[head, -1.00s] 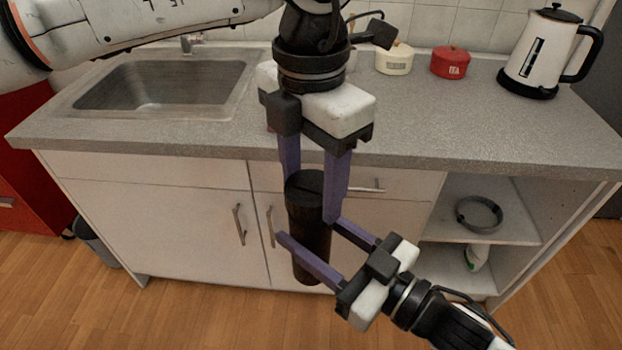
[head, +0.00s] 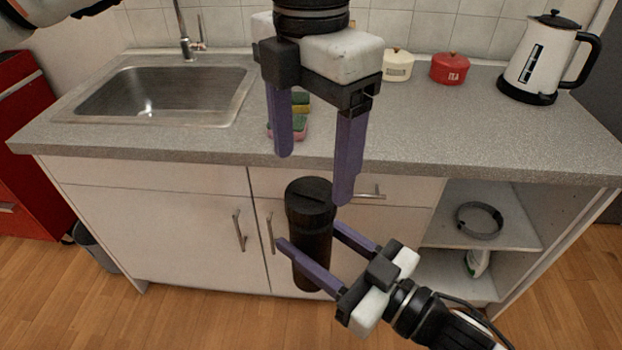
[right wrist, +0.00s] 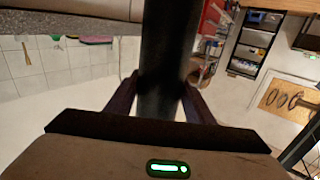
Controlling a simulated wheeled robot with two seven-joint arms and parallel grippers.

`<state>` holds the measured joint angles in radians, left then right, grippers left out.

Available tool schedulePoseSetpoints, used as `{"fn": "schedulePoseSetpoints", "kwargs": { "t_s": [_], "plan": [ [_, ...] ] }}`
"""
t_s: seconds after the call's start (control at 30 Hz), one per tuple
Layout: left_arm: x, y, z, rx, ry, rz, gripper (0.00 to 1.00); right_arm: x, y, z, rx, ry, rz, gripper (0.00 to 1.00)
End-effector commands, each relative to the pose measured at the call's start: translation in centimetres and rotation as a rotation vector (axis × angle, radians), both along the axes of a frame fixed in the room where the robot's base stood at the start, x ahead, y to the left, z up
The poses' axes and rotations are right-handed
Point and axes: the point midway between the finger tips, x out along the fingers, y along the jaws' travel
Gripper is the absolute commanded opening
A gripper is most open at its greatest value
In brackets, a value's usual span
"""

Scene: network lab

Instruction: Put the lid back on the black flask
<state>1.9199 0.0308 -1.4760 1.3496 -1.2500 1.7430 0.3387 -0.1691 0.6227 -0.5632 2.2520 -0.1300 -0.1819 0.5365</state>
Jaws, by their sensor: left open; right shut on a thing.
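The black flask (head: 313,245) is held upright in front of the counter in the head view. A black lid (head: 309,190) sits on its top, and I see no gap between them from here. My right gripper (head: 308,232) is shut on the flask's body, one finger on each side. The flask also shows between its fingers in the right wrist view (right wrist: 168,60). My left gripper (head: 315,178) is open and empty above the lid, pointing down and apart from it. The flask's lower back is hidden.
The grey counter (head: 430,140) lies behind the flask, with a sink (head: 165,92) at left. Sponges (head: 290,125) lie behind my left gripper. A white canister (head: 397,66), a red canister (head: 449,68) and a kettle (head: 541,62) stand at the back right. Open shelves (head: 480,240) are below.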

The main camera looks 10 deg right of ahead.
Motion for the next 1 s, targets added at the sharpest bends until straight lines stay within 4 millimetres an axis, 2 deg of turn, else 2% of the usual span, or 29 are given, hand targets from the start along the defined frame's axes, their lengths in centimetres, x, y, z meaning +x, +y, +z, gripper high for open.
{"fn": "schedulePoseSetpoints", "kwargs": {
  "t_s": [0.1, 0.33, 0.5, 1.0],
  "plan": [
    [0.0, -0.1, 2.7, -0.001, -0.003, 0.001, 0.75, 0.0, 0.0, 0.2, 0.002, -0.004, 0.001, 0.00],
    [0.0, -0.1, 5.7, 0.000, 0.000, 0.000, 0.75, 0.0, 0.0, 0.2, 0.002, -0.004, 0.001, 0.00],
    [0.0, 0.0, 6.3, 0.001, 0.001, -0.001, 0.75, 0.0, 0.0, 0.2, 0.002, -0.004, 0.001, 0.00],
    [0.0, 0.0, 6.3, 0.000, 0.001, -0.001, 0.75, 0.0, 0.0, 0.2, 0.002, -0.004, 0.001, 0.00]
  ]
}}
